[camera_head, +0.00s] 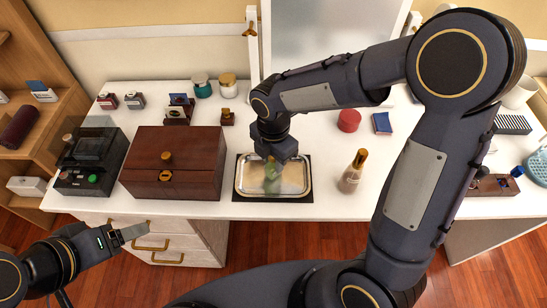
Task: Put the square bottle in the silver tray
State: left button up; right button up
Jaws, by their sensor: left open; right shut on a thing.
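The silver tray (246,188) lies on a dark mat on the white table, in the middle of the head view. My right gripper (272,160) points down over the tray and is shut on a greenish bottle (272,184). The gripper hides the bottle's top. The bottle appears within the tray's outline; I cannot tell whether its base touches the tray. A second bottle with a gold cap (353,172) stands upright on the table to the right of the tray. My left gripper (140,235) is open and empty in front of the table's drawers at the lower left.
A brown wooden box (180,155) and a dark case (90,160) stand left of the tray. Small jars (228,86), a red round box (349,121) and a blue item (382,123) are farther back. A mirror-like panel (330,35) stands behind the table.

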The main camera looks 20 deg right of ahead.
jog(key=shift+f, duration=0.2)
jog(key=o, duration=1.1)
jog(key=shift+c, duration=0.2)
jog(key=shift+r, duration=0.5)
notch_tip(320, 180, up, 12)
jog(key=shift+f+p, duration=0.25)
jog(key=shift+p, duration=0.55)
